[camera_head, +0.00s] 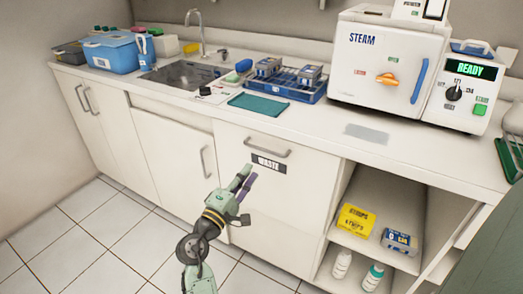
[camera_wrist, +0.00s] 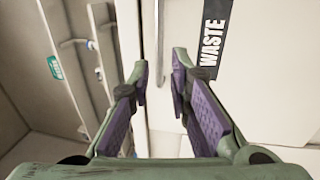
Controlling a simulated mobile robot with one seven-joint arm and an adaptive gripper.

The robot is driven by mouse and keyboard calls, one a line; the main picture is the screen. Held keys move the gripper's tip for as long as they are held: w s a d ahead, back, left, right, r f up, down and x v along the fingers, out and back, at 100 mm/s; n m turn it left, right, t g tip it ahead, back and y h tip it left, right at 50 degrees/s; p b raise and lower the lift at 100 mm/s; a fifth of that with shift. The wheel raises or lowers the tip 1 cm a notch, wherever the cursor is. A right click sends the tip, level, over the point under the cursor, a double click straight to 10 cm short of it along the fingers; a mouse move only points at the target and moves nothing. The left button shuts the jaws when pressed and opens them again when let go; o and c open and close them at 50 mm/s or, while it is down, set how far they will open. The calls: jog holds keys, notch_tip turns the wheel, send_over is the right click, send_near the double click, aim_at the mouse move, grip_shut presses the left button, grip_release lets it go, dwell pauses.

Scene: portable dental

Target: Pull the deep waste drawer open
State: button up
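The deep waste drawer (camera_head: 265,195) is a white front under the counter, bearing a black WASTE label (camera_head: 269,163). It looks closed, flush with the cabinet. Its grey bar handle (camera_head: 267,148) runs across near the top, above the label. My gripper (camera_head: 249,175) is in front of the drawer, near the label's left end and below the handle in the head view. In the wrist view my gripper (camera_wrist: 160,62) is open, with a gap between its purple-padded fingers. The handle (camera_wrist: 160,40) shows beyond that gap, beside the label (camera_wrist: 211,45), and nothing is held.
A white door with a handle (camera_head: 205,162) is left of the drawer. Open shelves with a yellow box (camera_head: 356,220), a blue box (camera_head: 399,241) and bottles are at right. The counter above holds a steriliser (camera_head: 385,70) and a blue tray (camera_head: 285,88). Tiled floor in front is clear.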

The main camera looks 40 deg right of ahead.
aim_at(264, 150)
jog(key=p+x, duration=0.3)
jog(key=x, duration=0.7)
jog(key=shift+w+d, duration=0.15)
jog(key=shift+d, duration=0.05)
jog(key=shift+c, duration=0.6)
grip_shut()
